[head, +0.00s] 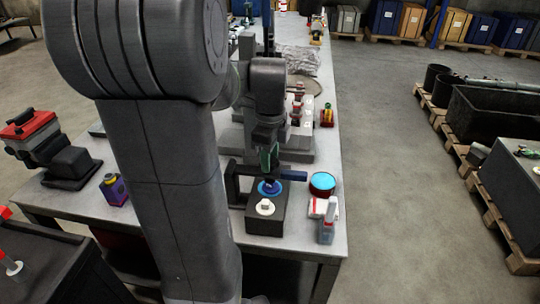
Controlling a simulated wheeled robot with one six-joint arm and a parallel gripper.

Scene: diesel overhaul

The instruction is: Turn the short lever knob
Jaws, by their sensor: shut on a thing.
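A dark box (265,224) stands near the front right corner of the grey workbench. On its top are a blue round disc (261,191) and, nearer me, a white round knob (265,207). The short lever knob appears to be at the blue disc; it is small and mostly hidden by my gripper. My gripper (269,178) points down over the blue disc, shut on what looks like the short lever knob. A green part shows near its fingers. The exact contact is too small to see.
A dark frame with a blue handle (293,175) stands close behind the box. A blue-topped red tin (322,183) and a grey-and-red item (327,222) stand to the right. A purple block (114,190) sits at left.

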